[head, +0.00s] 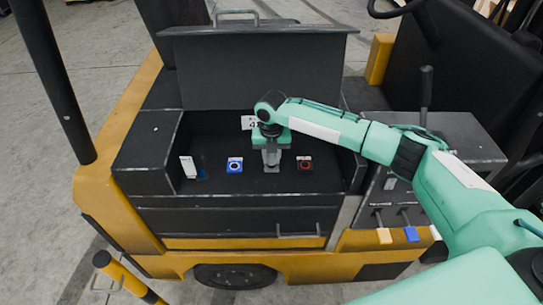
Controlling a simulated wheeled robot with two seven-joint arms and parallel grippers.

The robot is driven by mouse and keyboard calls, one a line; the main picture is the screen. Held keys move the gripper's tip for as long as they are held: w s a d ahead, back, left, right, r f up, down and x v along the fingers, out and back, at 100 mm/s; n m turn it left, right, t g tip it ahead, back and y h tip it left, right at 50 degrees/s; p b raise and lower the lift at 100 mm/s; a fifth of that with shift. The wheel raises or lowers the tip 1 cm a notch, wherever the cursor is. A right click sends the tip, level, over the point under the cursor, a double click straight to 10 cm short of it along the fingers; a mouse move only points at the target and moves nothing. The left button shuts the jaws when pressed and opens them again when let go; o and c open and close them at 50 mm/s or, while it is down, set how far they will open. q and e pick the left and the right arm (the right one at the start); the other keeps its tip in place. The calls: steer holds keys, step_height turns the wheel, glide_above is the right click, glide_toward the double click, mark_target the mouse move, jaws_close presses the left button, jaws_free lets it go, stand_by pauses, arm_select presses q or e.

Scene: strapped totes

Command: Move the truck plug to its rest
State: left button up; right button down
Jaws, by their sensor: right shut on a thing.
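My right gripper (271,164) reaches down into the open compartment of the yellow and black truck. It is shut on a small grey piece, which looks like the truck plug; the fingers hide most of it. I cannot tell whether the piece touches the compartment floor or anything below it. A blue block with a round face (235,165) is left of the gripper. A dark red block with a round face (305,163) is right of it. Neither is clearly labelled as the rest. My left gripper is not in view.
A raised black lid (262,72) stands behind the compartment. The front wall has a handle (298,231). Levers with yellow (384,236) and blue (411,234) ends are at the right. A black post (52,75) stands at left.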

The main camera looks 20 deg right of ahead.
steer(key=shift+p, duration=0.75)
stand_by(1.3)
steer(key=shift+f+b, duration=0.3)
steer(key=shift+f, duration=0.35)
stand_by(0.4)
steer(key=c, duration=1.1)
jaws_free()
steer(key=shift+o, duration=0.2)
steer(key=shift+r, duration=0.15)
steer(key=shift+r, duration=0.35)
step_height(320, 180, up, 12)
steer(key=b, duration=0.4)
steer(key=shift+f, duration=0.25)
steer(key=shift+r+b, duration=0.35)
steer(key=shift+r, duration=0.35)
steer(key=shift+f, duration=0.1)
